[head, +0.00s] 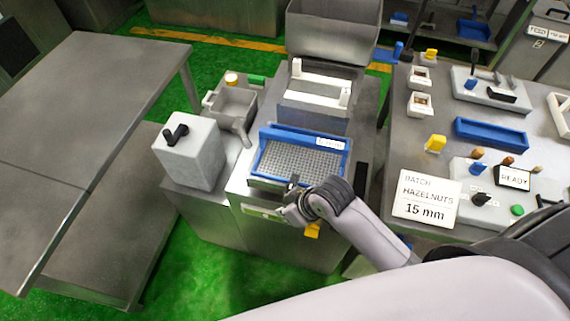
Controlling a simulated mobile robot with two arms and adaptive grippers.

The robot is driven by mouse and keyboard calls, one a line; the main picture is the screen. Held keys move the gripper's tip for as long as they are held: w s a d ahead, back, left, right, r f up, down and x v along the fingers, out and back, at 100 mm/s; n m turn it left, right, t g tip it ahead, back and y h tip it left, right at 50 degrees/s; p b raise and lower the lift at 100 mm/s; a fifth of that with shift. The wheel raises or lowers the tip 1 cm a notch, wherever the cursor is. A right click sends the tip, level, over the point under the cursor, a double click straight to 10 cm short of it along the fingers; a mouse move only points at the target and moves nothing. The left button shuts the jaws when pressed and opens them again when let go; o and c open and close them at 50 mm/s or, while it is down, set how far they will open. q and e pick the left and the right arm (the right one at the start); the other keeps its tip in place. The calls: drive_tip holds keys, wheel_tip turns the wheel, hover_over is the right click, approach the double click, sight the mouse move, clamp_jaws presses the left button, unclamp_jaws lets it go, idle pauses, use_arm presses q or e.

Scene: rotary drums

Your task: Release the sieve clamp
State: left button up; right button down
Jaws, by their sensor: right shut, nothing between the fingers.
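The sieve (298,158) is a grey mesh in a blue frame, seated flat on the steel machine in the middle of the head view. A yellow piece (313,230), possibly the sieve clamp's handle, shows on the machine's front, just below my right gripper. My right gripper (292,188) is shut and empty at the sieve's front edge. Its body hides part of that edge and of the machine's front, and I cannot tell whether it touches them. My left gripper is not in view.
A grey box with a black handle (190,152) stands left of the sieve. A steel hopper (334,30) rises behind it. At right, a table holds a blue tray (490,133), a batch card (427,198) and a READY sign (514,178). A bare steel table (85,100) is at left.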

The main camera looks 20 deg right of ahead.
drive_tip(key=w+a+r+n+y, duration=0.1)
drive_tip(key=w+a+r+n, duration=0.25)
drive_tip(key=r, duration=0.35)
drive_tip(key=w+d+r+n+g+h, duration=0.1)
drive_tip(key=w+d+r+n, duration=0.1)
drive_tip(key=w+d, duration=0.5)
drive_tip(key=w, duration=0.3)
drive_tip(key=shift+r+g, duration=0.3)
drive_tip(key=shift+g, duration=0.1)
drive_tip(key=shift+a+f, duration=0.1)
